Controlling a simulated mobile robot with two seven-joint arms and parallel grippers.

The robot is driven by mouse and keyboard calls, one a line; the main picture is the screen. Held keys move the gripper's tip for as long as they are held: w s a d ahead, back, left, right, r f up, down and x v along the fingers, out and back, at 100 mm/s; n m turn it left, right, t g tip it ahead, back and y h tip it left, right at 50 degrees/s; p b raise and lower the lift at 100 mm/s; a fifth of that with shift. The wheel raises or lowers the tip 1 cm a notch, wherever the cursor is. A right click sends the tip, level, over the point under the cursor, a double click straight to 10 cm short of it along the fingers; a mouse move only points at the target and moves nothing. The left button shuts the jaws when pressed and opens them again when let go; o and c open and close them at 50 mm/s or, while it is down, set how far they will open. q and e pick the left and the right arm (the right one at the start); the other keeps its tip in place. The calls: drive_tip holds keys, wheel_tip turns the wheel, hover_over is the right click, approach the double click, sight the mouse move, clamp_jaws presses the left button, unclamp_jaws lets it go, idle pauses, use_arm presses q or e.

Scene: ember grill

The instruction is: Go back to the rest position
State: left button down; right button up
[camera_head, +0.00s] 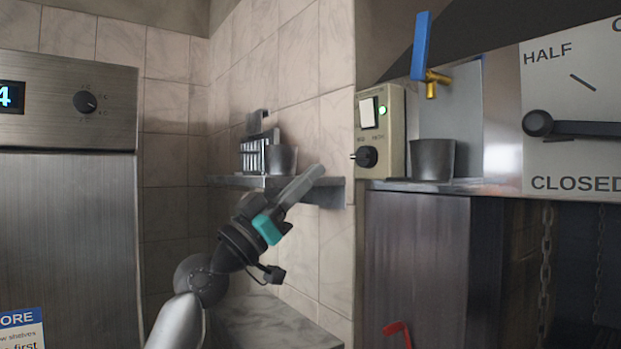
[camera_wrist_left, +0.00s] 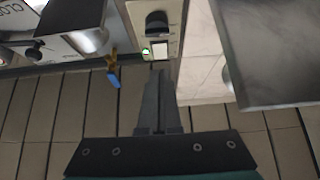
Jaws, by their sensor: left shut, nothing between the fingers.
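My left gripper (camera_head: 303,183) is raised in front of the tiled wall, its fingers pointing up and to the right, near the small wall shelf. It is shut and empty. In the left wrist view its closed fingers (camera_wrist_left: 158,82) point toward the control box (camera_wrist_left: 158,25) with the green light, apart from it. My right gripper is in neither view.
A metal cup (camera_head: 281,160) and a rack stand on the wall shelf (camera_head: 237,181) close behind my left gripper. Right are the control box (camera_head: 380,130), a second cup (camera_head: 432,160), a blue-handled tap (camera_head: 421,48) and a HALF/CLOSED dial (camera_head: 575,115). A steel cabinet (camera_head: 70,230) stands left.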

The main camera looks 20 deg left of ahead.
use_arm(q)
drive_tip(key=s+d+f+g+y, duration=0.1)
drive_tip(key=d+f+g+y, duration=0.15)
drive_tip(key=f, duration=0.95)
drive_tip(key=s+d+f+g+y, duration=0.1)
drive_tip(key=d+f+g, duration=0.3)
drive_tip(key=f, duration=0.7)
drive_tip(key=s+d+f+g+y, duration=0.1)
drive_tip(key=d+f+g+y, duration=0.2)
drive_tip(key=f, duration=0.9)
drive_tip(key=s+f+n+g+y, duration=0.2)
drive_tip(key=s+f+g+y, duration=0.15)
drive_tip(key=s+f, duration=0.85)
drive_tip(key=s+a+f+n+g+y, duration=0.1)
drive_tip(key=s+a+f+g+y, duration=0.15)
drive_tip(key=s+f, duration=0.4)
drive_tip(key=s+a+f+n+g+y, duration=0.1)
drive_tip(key=s+f+g, duration=0.25)
drive_tip(key=s, duration=0.55)
wheel_tip(320, 180, down, 28)
drive_tip(key=s+b, duration=0.2)
drive_tip(key=b, duration=0.4)
drive_tip(key=s+a+f+g+b, duration=0.2)
drive_tip(key=s+f+b, duration=0.2)
drive_tip(key=s+f, duration=1.1)
wheel_tip(320, 180, down, 4)
drive_tip(key=shift+b, duration=0.4)
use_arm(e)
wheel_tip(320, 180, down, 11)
